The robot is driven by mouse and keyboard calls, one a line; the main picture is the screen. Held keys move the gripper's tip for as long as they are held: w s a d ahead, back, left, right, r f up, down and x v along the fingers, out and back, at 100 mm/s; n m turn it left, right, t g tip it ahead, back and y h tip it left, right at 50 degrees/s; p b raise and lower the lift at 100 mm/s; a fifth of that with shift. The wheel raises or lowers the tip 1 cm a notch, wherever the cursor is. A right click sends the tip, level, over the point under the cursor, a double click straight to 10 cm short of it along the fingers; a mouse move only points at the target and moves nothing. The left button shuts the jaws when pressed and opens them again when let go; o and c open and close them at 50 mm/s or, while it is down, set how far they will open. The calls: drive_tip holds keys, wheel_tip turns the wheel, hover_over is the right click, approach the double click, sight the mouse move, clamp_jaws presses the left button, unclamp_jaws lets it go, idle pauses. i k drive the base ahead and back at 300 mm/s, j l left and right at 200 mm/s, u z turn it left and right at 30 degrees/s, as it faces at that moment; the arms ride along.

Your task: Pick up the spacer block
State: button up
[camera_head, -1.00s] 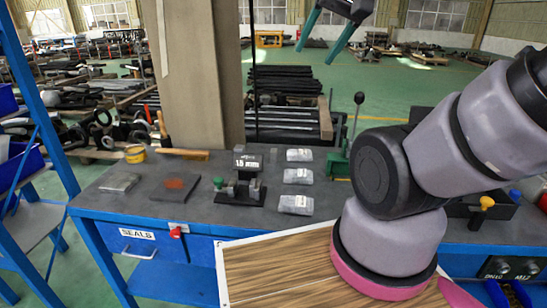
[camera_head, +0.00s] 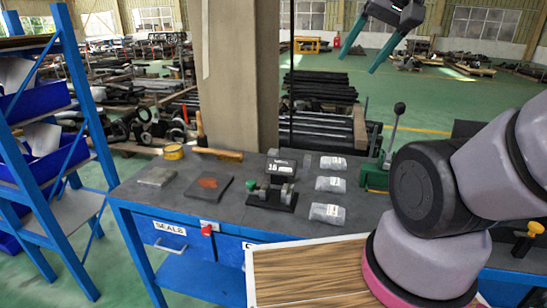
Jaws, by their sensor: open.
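My gripper (camera_head: 361,57), with two teal fingers, is open and empty. It hangs in the air at the top of the view, apart from the workbench (camera_head: 140,200) and everything on it. I cannot tell for sure which item is the spacer block. A dark block with a white label (camera_head: 282,168) is at a small black stand with a green knob (camera_head: 272,194) mid-bench. A flat grey block (camera_head: 157,177) and a dark plate with a rust-red patch (camera_head: 208,188) lie to its left. Three clear bagged packets (camera_head: 327,213) lie in a column to its right.
A yellow tin (camera_head: 173,152) and a hammer (camera_head: 218,154) lie at the bench's back left. A green lever tool (camera_head: 376,172) stands at the back right. A blue rack (camera_head: 75,150) is on the left. A concrete pillar (camera_head: 240,80) rises behind the bench. My arm covers the right side.

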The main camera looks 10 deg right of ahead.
sight(307, 158)
drive_tip(key=i+j+z, duration=0.1)
drive_tip(key=j+z, duration=0.25)
drive_tip(key=j, duration=0.7)
drive_tip(key=j+z, duration=0.4)
drive_tip(key=j, duration=0.65)
